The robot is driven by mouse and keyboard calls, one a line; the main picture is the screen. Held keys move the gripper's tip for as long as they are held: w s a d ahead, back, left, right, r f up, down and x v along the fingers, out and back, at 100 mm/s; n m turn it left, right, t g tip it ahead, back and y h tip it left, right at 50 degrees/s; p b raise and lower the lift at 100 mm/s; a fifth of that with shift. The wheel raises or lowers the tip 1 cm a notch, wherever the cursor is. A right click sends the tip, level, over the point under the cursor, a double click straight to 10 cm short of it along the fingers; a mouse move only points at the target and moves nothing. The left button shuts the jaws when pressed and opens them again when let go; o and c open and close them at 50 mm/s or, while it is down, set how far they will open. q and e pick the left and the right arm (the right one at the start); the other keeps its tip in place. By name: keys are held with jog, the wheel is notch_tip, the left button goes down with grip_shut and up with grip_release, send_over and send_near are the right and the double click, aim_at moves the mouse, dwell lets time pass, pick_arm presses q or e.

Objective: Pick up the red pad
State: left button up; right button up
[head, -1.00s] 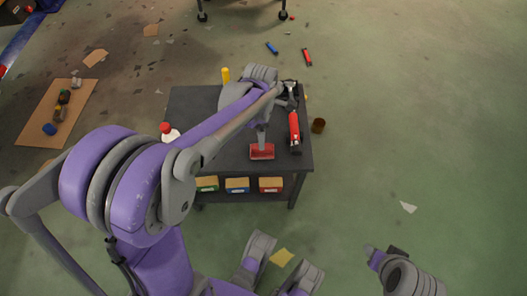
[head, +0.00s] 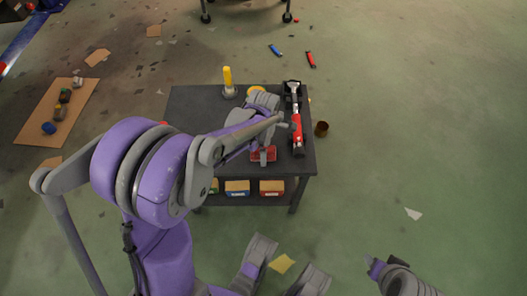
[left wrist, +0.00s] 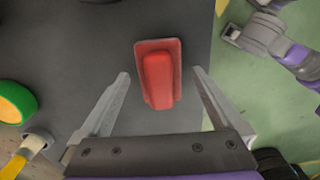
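The red pad (head: 270,154) lies near the front edge of the dark cart top, partly covered by my left gripper in the head view. In the left wrist view the pad (left wrist: 158,78) shows as a red base with a raised red block. My left gripper (left wrist: 161,74) is open, with one finger on each side of the pad and gaps on both sides. Whether the fingers are down at pad height is hard to tell. My right gripper (head: 369,262) is low at the right in the head view, away from the cart; its opening is unclear.
On the cart top (head: 195,100), a red and grey tool (head: 297,125) stands right of the pad. Boxes (head: 271,187) sit on the lower shelf. A brown cup (head: 321,128) is on the floor.

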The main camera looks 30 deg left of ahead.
pick_arm(q)
jog(key=c, duration=1.4)
notch_tip(320, 180, up, 10)
jog(key=p, duration=0.3)
jog(key=o, duration=0.7)
jog(key=shift+c, duration=0.2)
jog(key=c, duration=0.5)
jog(key=shift+o, duration=0.2)
